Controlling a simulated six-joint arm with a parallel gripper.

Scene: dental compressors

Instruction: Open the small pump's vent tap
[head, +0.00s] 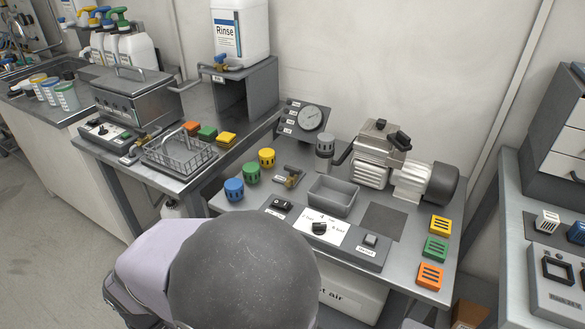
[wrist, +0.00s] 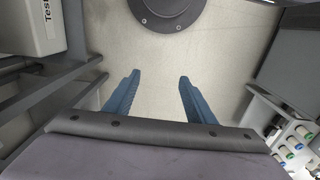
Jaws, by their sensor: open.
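The pump (head: 385,160), a silver body with a dark motor end, stands at the back right of the middle bench. A small tap (head: 291,176) with a dark handle stands on the same bench, left of the grey tray; I cannot tell for sure that it is the pump's vent tap, nor its setting. My gripper (wrist: 156,92) shows in the wrist view as two blue fingers, apart and empty, over pale floor. In the head view my arm covers the bottom middle and the fingers are hidden. Neither pump nor tap can be made out in the wrist view.
The middle bench holds a grey tray (head: 334,197), a pressure gauge (head: 311,118), a control panel (head: 320,229) with a knob, and blue, green and yellow canisters. Orange, green and yellow blocks line its right edge. A wire basket (head: 180,155) stands on the left bench.

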